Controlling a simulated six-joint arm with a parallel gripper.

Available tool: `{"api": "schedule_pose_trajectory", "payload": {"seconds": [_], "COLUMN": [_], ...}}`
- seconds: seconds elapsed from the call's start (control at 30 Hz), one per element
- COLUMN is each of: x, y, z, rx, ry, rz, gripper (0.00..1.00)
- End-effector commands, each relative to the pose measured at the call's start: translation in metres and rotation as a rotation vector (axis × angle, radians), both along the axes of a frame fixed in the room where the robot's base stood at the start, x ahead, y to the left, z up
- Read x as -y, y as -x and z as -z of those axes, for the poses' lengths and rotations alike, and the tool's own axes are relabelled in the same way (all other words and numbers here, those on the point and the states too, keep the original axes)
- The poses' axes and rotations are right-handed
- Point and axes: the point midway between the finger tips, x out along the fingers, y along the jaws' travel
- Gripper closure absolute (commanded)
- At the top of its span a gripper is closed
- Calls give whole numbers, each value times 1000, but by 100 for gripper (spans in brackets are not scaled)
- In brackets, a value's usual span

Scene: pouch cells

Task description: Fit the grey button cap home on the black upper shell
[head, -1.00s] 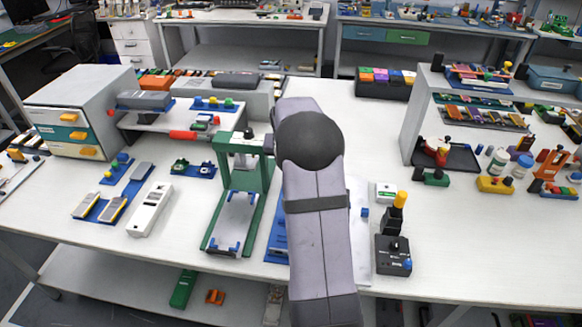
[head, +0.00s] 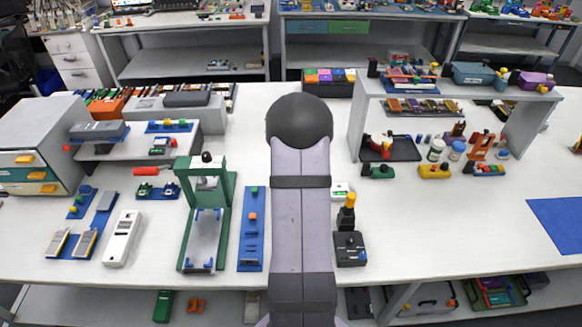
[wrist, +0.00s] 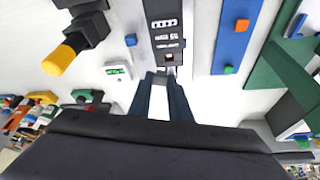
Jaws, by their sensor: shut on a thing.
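The black upper shell (wrist: 165,28) shows at the top of the wrist view as a dark strip with white markings and a brownish opening near its lower end. My gripper (wrist: 166,74) points at that lower end, with its two dark blue fingers drawn together at the tips. The grey button cap is held between the tips, but it is too small and covered to make out clearly. Whether it touches the shell I cannot tell. In the head view my arm hides the gripper, the cap and the shell.
A blue strip (head: 253,225) with orange and green buttons and a green press frame (head: 207,215) stand left of my arm. A black box with a yellow-topped lever (head: 349,245) stands close on the right.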

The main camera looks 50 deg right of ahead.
Motion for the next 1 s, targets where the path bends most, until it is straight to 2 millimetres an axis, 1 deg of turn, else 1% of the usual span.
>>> {"api": "schedule_pose_trajectory", "payload": {"seconds": [0.03, 0.13, 0.5, 0.73, 1.0], "x": [-4, -3, 9, 10, 9], "y": [-3, -7, -21, -22, -22], "z": [8, 9, 3, 3, 3], "rx": [1, 3, 4, 2, 2], "ry": [-1, 2, 3, 1, 2], "rz": [-36, -84, -233, -284, -290], "gripper": [100, 100, 100, 100, 100]}}
